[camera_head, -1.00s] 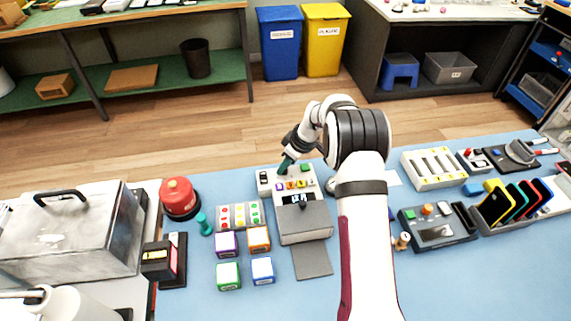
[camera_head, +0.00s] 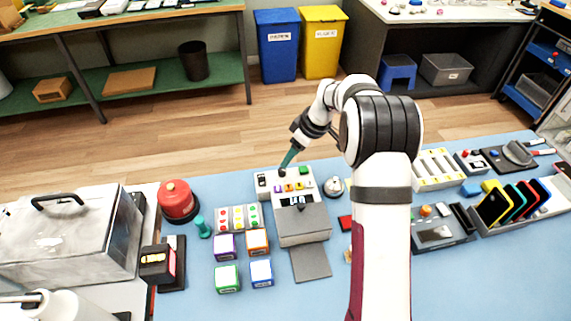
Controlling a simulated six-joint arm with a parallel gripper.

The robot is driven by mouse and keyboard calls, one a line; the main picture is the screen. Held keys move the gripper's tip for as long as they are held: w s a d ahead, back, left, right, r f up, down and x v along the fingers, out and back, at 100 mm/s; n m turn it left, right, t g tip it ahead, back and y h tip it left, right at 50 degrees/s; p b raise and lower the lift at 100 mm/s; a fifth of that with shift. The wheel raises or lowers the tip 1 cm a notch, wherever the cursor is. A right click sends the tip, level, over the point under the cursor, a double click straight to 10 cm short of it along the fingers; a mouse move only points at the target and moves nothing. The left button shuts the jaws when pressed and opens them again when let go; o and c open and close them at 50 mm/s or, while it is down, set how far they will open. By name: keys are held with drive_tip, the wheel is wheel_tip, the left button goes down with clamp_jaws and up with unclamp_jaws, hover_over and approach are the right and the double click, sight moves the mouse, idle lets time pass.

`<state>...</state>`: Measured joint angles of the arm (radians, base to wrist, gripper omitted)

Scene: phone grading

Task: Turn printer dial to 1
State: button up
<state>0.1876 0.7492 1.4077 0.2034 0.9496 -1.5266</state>
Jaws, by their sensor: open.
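The printer (camera_head: 303,225) is a grey box with a white control panel (camera_head: 262,194) behind it, at the middle of the blue table. My gripper (camera_head: 287,163) has teal fingers and points down to the left just above this knob. It is open and looks empty. I cannot tell whether the fingertips touch the knob.
Several coloured-edge boxes (camera_head: 261,272) and a button tray (camera_head: 238,218) stand left of the printer. A red round device (camera_head: 178,200) is further left. A silver bell-like item (camera_head: 333,186) is just right of the panel. My arm covers part of the table to the right.

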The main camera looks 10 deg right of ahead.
drive_tip(key=v, duration=0.8)
drive_tip(key=shift+r, duration=0.2)
drive_tip(key=shift+s, duration=0.1)
drive_tip(key=s+a+r+m+g, duration=0.1)
drive_tip(key=s+a+r+m, duration=0.2)
drive_tip(key=s, duration=0.5)
drive_tip(key=s+a+r+m, duration=0.3)
drive_tip(key=s, duration=0.4)
drive_tip(key=s+a+f+m+g, duration=0.1)
drive_tip(key=s+m, duration=0.3)
drive_tip(key=s, duration=0.7)
drive_tip(key=s+a+f+m+g+h, duration=0.1)
drive_tip(key=s+f+m, duration=0.2)
drive_tip(key=s, duration=0.8)
drive_tip(key=shift+s+a+m+h, duration=0.2)
drive_tip(key=shift+s+m+h, duration=0.1)
drive_tip(key=shift+m, duration=0.6)
